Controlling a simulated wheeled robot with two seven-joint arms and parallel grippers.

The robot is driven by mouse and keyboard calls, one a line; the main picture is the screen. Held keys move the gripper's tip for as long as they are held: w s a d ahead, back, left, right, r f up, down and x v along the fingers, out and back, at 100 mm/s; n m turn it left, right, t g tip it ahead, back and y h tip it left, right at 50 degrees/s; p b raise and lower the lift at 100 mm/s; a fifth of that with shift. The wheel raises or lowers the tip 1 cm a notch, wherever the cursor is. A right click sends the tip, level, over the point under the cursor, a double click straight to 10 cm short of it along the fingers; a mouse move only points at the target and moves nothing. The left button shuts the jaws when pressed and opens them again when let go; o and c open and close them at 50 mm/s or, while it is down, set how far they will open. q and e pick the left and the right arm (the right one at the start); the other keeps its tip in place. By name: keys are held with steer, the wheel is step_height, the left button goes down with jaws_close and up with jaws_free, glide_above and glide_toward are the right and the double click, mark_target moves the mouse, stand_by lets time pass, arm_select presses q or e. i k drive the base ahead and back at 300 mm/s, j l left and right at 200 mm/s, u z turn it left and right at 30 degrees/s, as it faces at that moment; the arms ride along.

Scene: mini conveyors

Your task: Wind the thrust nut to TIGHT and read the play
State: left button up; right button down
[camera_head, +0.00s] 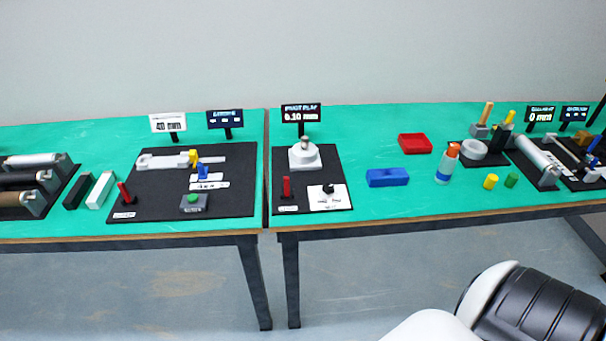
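The pivot play station is a black board (338,165) on the green table right of the gap. A dark display (301,113) at its back reads "PIVOT PLAY" and what looks like 0.10 mm. A white pivot block (304,157) with a grey top stands below it. At the front right a small black and white knob (328,190), likely the thrust nut, sits on a white plate (341,203). The plate's marks and the knob's setting are too small to read. A red lever (286,187) stands at the front left. Neither gripper is in view.
A blue block (388,177), red tray (415,143), orange-topped bottle (447,164) and yellow and green cylinders (491,181) stand to the right. Another black board (230,203) lies left of the gap. A white and black part of my body shows at lower right.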

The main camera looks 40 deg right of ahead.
mark_target(328, 188)
steer(key=z, duration=1.35)
